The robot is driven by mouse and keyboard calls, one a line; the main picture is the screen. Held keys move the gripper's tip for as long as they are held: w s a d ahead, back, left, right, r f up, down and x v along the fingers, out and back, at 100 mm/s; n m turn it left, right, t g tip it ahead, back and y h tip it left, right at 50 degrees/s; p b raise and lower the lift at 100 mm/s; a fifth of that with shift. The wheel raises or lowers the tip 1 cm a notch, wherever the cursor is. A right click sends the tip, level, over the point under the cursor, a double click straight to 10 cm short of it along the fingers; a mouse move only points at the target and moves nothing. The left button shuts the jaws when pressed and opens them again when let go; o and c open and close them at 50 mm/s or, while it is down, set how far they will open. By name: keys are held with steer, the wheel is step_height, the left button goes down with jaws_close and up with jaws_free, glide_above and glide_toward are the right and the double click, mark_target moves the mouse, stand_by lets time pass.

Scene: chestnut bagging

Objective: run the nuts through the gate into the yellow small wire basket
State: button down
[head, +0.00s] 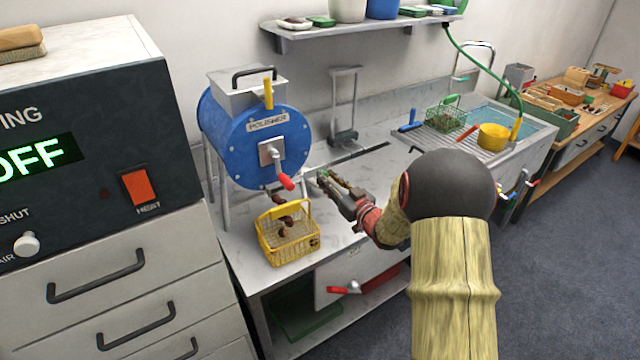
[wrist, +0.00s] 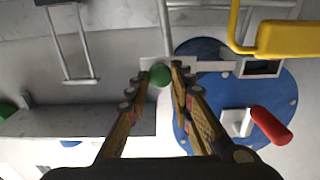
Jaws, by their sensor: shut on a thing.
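The blue polisher drum (head: 240,135) stands on the bench, with a pale gate plate (head: 270,152) and red-handled lever (head: 286,182) on its front. The yellow small wire basket (head: 291,256) stands on the bench below the gate. Several brown nuts (head: 287,221) show in or just above it; one nut (head: 277,197) is in the air under the drum. My gripper (head: 325,178) is right of the drum, shut on a green knob, small in the head view. The wrist view shows the green knob (wrist: 160,74) between my fingertips, with the red lever (wrist: 270,126) apart to the right.
A grey control cabinet (head: 90,120) stands close at left. A shelf (head: 350,30) hangs above the bench. A green wire basket (head: 445,119) and a yellow bowl (head: 493,138) are by the sink at right.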

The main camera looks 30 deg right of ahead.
steer(key=shift+d+r, duration=0.1)
steer(key=shift+d, duration=0.1)
steer(key=c, duration=1.5)
jaws_free()
steer(key=shift+c, duration=0.2)
steer(key=s, duration=1.2)
steer(key=shift+d, duration=0.2)
